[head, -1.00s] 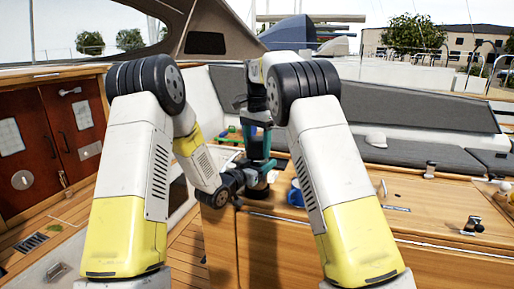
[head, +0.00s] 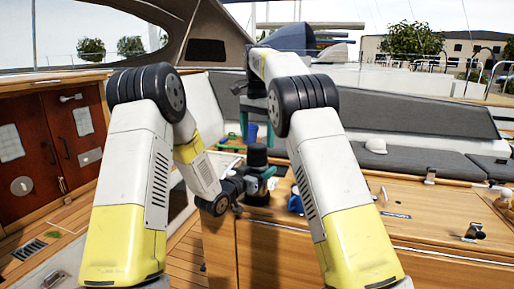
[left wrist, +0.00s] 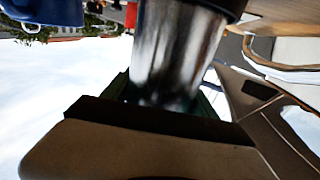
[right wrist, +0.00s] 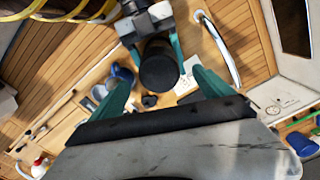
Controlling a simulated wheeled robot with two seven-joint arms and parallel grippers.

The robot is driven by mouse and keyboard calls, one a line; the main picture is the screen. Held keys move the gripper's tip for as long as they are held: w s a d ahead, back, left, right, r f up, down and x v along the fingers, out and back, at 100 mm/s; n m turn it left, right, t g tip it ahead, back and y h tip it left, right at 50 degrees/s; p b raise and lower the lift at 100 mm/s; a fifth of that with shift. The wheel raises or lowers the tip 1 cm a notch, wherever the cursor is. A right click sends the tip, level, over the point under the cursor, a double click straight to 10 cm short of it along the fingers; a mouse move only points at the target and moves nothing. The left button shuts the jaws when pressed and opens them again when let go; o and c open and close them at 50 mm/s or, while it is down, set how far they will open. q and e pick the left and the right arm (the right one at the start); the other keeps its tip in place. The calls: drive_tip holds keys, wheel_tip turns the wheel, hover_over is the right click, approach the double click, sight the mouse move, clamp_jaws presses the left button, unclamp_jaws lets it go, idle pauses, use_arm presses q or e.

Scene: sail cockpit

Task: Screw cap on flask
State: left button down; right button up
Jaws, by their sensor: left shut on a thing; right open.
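The flask is upright on the wooden table, with a black cap (head: 257,156) on its top; how tightly it sits cannot be told. The flask's silver body (left wrist: 172,55) fills the left wrist view. My left gripper (head: 258,183) is shut around the flask. My right gripper (head: 256,130) is open and empty, with teal fingers pointing down above the cap. In the right wrist view, the cap (right wrist: 158,66) lies between and below the open fingers (right wrist: 161,76), apart from them.
A blue mug (head: 295,203) stands to the right of the flask, partly hidden by my right arm. It also shows in the left wrist view (left wrist: 55,14). A grey cushioned bench (head: 400,160) lies behind. The table's right part is mostly clear, with a metal fitting (head: 475,231).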

drive_tip(key=shift+r, duration=0.6)
use_arm(q)
drive_tip(key=shift+c, duration=0.8)
unclamp_jaws()
drive_tip(key=v, duration=0.7)
drive_tip(key=shift+s+a, duration=0.2)
drive_tip(key=shift+s, duration=0.1)
drive_tip(key=shift+a, duration=0.1)
use_arm(e)
drive_tip(key=shift+a, duration=0.1)
